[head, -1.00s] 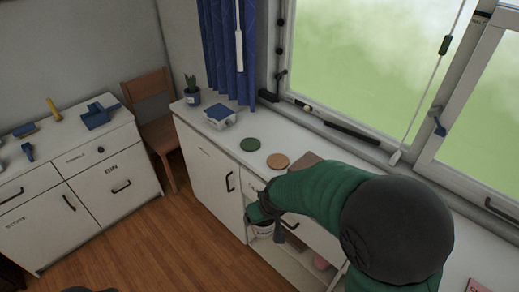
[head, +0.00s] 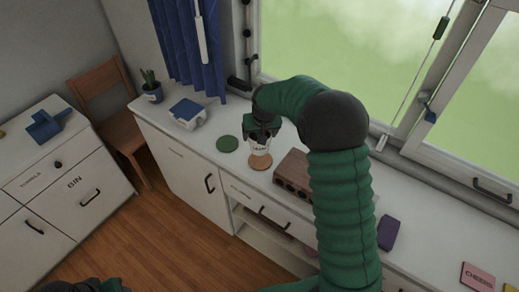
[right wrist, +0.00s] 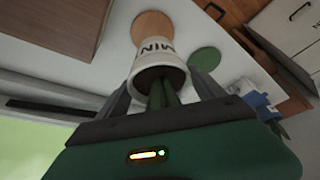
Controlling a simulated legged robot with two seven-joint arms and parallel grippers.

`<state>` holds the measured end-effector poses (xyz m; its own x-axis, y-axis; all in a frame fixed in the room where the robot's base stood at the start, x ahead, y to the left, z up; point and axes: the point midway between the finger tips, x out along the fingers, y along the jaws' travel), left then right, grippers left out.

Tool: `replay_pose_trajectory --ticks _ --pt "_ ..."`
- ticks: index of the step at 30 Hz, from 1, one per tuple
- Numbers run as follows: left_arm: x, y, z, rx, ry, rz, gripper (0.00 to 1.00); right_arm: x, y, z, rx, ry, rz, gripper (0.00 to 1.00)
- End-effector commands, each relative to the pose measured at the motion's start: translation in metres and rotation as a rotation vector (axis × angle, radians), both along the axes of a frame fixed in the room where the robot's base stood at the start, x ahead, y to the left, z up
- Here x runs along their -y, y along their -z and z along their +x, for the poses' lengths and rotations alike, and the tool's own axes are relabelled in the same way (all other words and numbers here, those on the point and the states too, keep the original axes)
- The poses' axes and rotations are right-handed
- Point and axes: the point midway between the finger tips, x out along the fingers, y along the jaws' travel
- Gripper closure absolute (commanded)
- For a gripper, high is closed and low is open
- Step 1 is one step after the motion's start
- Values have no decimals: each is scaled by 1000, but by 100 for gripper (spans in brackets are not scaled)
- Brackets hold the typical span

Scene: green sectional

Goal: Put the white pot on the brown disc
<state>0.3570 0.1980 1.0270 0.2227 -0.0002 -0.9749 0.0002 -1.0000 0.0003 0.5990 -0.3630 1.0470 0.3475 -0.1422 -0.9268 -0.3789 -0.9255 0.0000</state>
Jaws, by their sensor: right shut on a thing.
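The white pot (head: 259,146), with dark lettering, is in my right gripper (head: 262,130). It appears upright, over the back part of the brown disc (head: 261,162) on the white counter. Whether its base touches the disc I cannot tell. In the right wrist view the pot (right wrist: 160,62) sits between the two fingers, with green stems at its mouth. The brown disc (right wrist: 151,26) shows beside it there. My left gripper is not visible; only a dark and green part of mine shows at the bottom left of the head view.
A green disc (head: 227,144) lies left of the brown one. A brown block with holes (head: 292,172) stands close on the right. A blue and white box (head: 187,112) and a potted plant (head: 151,88) are farther left. The window is behind.

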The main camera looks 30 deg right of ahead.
Motion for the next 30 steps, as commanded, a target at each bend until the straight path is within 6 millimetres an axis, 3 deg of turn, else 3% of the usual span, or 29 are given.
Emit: replay_pose_trajectory --ticks 11,17,18,22,30 --pt "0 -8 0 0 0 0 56 -1 53 -2 4 -1 -2 94" --pt "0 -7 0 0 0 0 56 0 56 0 7 -1 -2 94" --pt "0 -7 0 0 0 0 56 0 58 -1 4 -1 -1 17" --pt "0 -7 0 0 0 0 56 0 57 -2 4 -1 -1 0" --pt "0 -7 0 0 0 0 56 -1 55 -2 5 -1 -1 0"
